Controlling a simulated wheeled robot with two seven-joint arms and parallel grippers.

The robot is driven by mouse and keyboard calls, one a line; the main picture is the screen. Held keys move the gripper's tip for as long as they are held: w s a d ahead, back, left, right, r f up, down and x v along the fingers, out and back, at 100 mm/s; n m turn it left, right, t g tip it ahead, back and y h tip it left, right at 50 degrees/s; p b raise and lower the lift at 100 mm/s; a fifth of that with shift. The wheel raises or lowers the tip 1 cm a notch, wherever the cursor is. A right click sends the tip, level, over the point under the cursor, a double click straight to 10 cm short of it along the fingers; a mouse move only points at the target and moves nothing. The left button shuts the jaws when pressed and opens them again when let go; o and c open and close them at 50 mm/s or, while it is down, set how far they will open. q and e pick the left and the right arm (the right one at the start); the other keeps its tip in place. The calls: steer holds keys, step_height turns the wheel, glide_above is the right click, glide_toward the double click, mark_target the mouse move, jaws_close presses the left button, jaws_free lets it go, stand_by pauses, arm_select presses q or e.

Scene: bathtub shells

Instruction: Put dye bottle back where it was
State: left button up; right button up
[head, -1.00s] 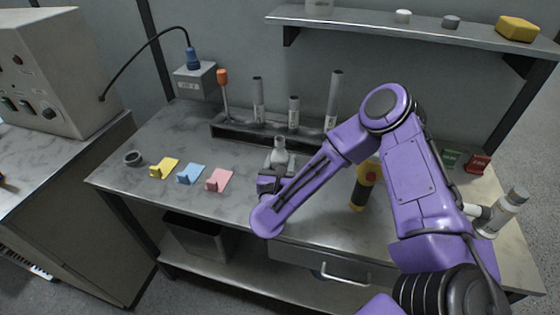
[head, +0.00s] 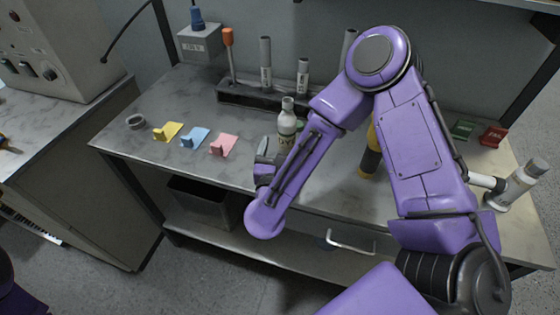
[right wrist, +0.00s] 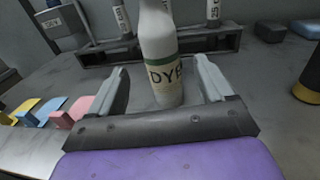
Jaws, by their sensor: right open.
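The dye bottle (head: 287,122), white with a green band and the letters DYE, stands upright on the metal table (head: 130,160). It also shows in the right wrist view (right wrist: 162,60), between and just beyond the fingertips. My right gripper (head: 268,160) is open, with one finger to each side of the bottle (right wrist: 160,85); I see no finger touching it. In the head view my right forearm covers part of the table beside the bottle. My left gripper is not in view.
A dark rack (head: 240,92) with several upright tubes stands behind the bottle. Yellow (head: 167,132), blue (head: 195,138) and pink (head: 224,146) holders lie to the left. A yellow-and-black object (head: 370,160) and a white-grey bottle (head: 518,186) are to the right.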

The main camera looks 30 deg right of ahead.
steer(key=shift+b+v, duration=0.4)
steer(key=shift+v, duration=1.45)
